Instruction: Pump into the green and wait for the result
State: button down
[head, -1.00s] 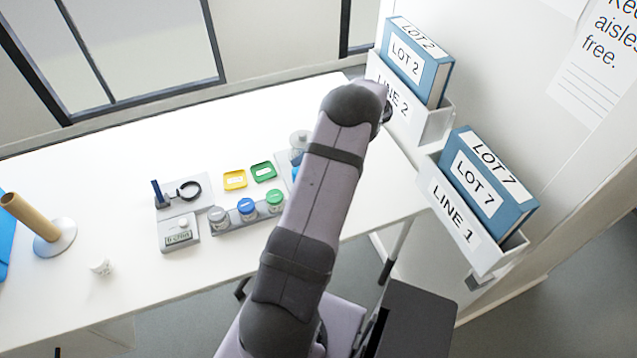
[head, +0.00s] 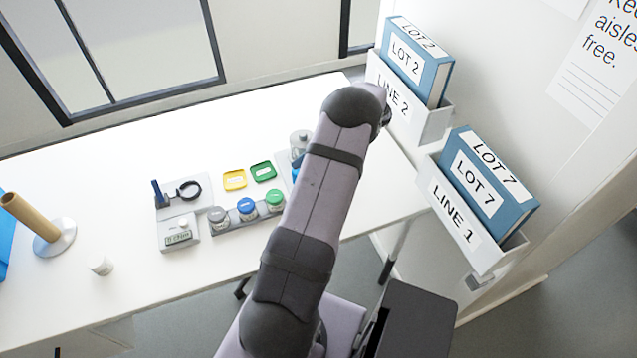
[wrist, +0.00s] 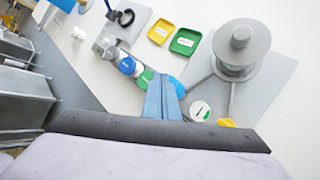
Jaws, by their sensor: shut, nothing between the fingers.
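The green tray (head: 263,171) lies flat on the table beside the yellow tray (head: 234,180); the green tray also shows in the wrist view (wrist: 185,42). A jar with a green lid (head: 274,198) stands at the right end of a rack. The grey pump dispenser (wrist: 238,50) stands on a grey plate at the right in the wrist view; in the head view my arm partly hides it. My gripper (wrist: 165,82) is shut and empty, with its blue fingers between the green-lidded jar and the pump's plate. My arm hides most of it in the head view.
Jars with a blue lid (head: 246,207) and a grey lid (head: 217,217) share the rack. A small display unit (head: 179,235) and a ring stand (head: 187,190) are left of them. A white cup (head: 102,266) stands front left. A round white dial (wrist: 198,110) is near my fingers.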

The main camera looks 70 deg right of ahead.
jog(key=shift+f+b, duration=0.5)
jog(key=shift+f, duration=0.55)
dwell(0.9)
jog(key=shift+r, duration=0.1)
jog(key=shift+r+p, duration=1.55)
jog(key=shift+p, duration=0.05)
notch_tip(320, 180, up, 6)
jog(key=p, duration=0.5)
